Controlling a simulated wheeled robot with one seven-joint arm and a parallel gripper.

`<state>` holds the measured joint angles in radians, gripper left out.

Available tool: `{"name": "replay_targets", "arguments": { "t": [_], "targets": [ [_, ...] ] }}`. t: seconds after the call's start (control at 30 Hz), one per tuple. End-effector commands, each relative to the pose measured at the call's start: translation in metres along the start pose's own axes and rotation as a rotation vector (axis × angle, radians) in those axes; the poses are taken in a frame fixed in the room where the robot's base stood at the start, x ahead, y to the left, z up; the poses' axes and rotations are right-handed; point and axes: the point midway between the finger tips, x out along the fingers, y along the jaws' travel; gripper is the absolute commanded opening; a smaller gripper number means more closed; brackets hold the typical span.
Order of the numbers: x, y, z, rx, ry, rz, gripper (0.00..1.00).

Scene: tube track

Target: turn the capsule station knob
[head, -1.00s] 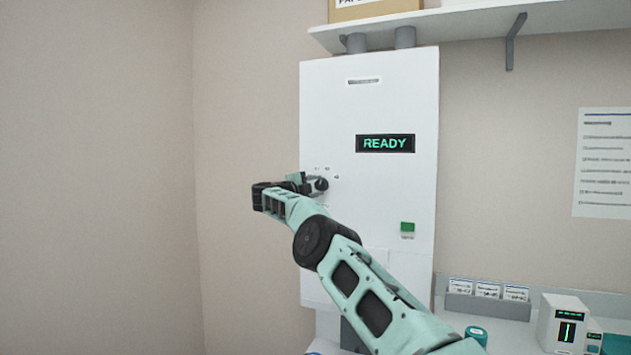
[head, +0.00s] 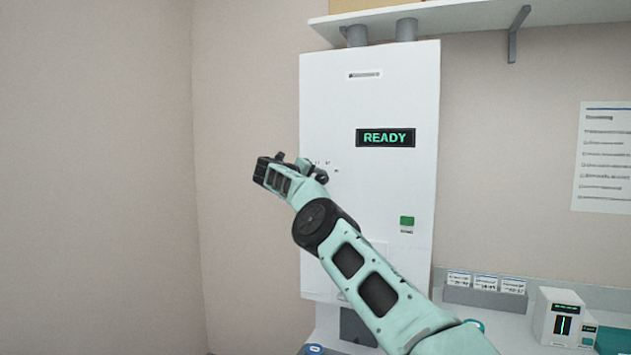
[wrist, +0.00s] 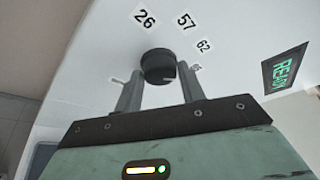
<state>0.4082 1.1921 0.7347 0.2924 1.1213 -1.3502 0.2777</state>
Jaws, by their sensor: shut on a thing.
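The capsule station (head: 375,90) is a tall white wall cabinet with a lit READY display (head: 385,137). Its dark round knob (wrist: 157,65) shows in the wrist view, with a small pale mark at its lower edge. Printed numbers ring it, with 26, 57 and 62 readable. My gripper (wrist: 160,74) is shut on the knob, one grey finger on each side. In the head view my gripper (head: 313,172) is at the cabinet's left side, and my wrist hides part of the knob.
A green button (head: 407,221) is lower right on the cabinet. A shelf (head: 470,22) runs above. A counter at lower right holds a grey card rack (head: 485,296) and a small white device (head: 558,318). The wall to the left is bare.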

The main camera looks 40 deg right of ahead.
Motion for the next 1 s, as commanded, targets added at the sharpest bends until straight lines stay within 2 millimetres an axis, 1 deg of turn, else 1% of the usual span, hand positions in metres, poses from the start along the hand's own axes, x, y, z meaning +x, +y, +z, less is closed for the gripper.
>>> {"name": "replay_targets", "arguments": {
  "t": [0.53, 0.57, 0.6, 0.63, 0.87, 1.0],
  "targets": [
    [0.0014, 0.0023, -0.0020, 0.020, 0.006, 0.012, 0.17],
    [0.0014, 0.0023, -0.0020, 0.019, 0.006, 0.012, 0.48],
    [0.0014, 0.0023, -0.0019, 0.019, 0.006, 0.011, 0.59],
    [0.0013, 0.0022, -0.0018, 0.019, 0.005, 0.011, 0.61],
    [0.0005, 0.0010, -0.0009, 0.019, 0.002, 0.010, 0.61],
    [-0.0042, 0.0021, -0.0010, 0.020, 0.001, 0.010, 0.61]
  ]
}}
